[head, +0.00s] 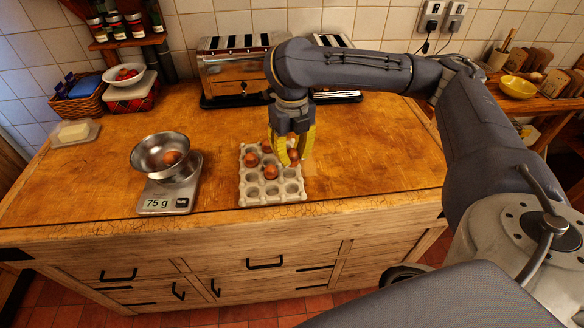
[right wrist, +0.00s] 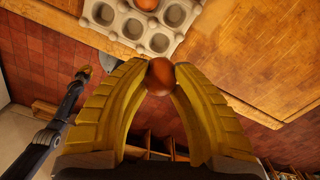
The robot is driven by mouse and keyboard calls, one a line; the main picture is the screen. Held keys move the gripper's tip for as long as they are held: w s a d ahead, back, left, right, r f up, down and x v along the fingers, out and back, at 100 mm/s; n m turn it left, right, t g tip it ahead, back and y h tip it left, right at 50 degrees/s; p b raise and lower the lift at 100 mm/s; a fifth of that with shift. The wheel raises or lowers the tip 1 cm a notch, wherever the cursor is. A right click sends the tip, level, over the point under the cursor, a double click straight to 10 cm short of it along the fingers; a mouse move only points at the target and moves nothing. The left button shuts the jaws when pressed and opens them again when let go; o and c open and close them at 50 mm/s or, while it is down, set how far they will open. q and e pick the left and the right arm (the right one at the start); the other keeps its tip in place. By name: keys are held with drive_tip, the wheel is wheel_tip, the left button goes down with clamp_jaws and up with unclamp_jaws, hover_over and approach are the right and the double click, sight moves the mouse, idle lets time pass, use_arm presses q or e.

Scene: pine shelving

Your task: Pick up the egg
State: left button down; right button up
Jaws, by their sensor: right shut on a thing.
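My right gripper (head: 292,153), with yellow ribbed fingers, is shut on a brown egg (right wrist: 160,77). The egg sits between the fingertips in the right wrist view, and a bit of it shows between the fingers in the head view. The gripper is over the right side of the pale egg carton (head: 291,198). The carton holds other brown eggs, one near its middle (head: 271,172) and one at its left (head: 251,159). Its front cups are empty. The fingers partly hide the carton's back right. My left gripper is in neither view.
A kitchen scale (head: 180,199) reading 75 g stands left of the carton, with a steel bowl (head: 146,149) holding one egg (head: 172,157). A toaster (head: 226,75) stands behind. A butter dish (head: 75,131) is at the far left. The counter right of the carton is clear.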

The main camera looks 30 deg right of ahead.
sight(288, 151)
wheel_tip(288, 151, up, 8)
drive_tip(key=shift+r, duration=0.2)
drive_tip(key=shift+c, duration=0.2)
drive_tip(key=shift+w+a+r, duration=0.25)
drive_tip(key=shift+w+a, duration=0.05)
drive_tip(key=shift+a, duration=0.05)
drive_tip(key=w+a+f, duration=0.3)
drive_tip(key=w+a, duration=0.9)
drive_tip(key=w+a+f, duration=0.4)
drive_tip(key=w+a, duration=0.9)
drive_tip(key=shift+w+a, duration=0.15)
drive_tip(key=shift+a, duration=0.05)
drive_tip(key=shift+f, duration=0.1)
idle(0.4)
drive_tip(key=shift+f, duration=2.6)
drive_tip(key=shift+f, duration=0.5)
